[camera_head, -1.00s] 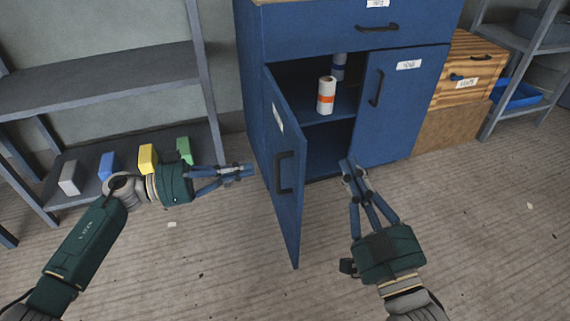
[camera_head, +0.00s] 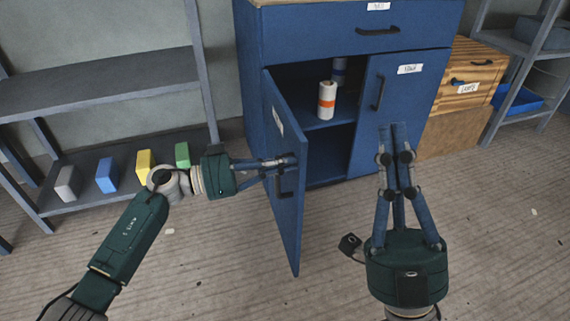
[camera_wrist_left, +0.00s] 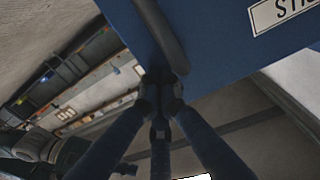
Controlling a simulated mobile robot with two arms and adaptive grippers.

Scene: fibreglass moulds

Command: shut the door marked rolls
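The blue cabinet's left door (camera_head: 285,215) stands open, swung out towards me. Its white label (camera_head: 278,121) is too small to read in the head view. In the left wrist view the label (camera_wrist_left: 285,10) is cut off by the frame edge. My left gripper (camera_head: 290,161) has its fingertips together at the upper part of the door's dark handle (camera_head: 286,183). It also shows in the left wrist view (camera_wrist_left: 161,77), at the handle's end; I cannot tell whether it grips the handle. My right gripper (camera_head: 393,130) is shut and empty, before the closed right door (camera_head: 389,120).
A white roll with an orange band (camera_head: 327,100) stands on the cabinet's inner shelf, with another roll (camera_head: 339,70) behind it. A grey rack (camera_head: 110,85) with several coloured blocks is at left. A wooden box (camera_head: 468,72) is at right.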

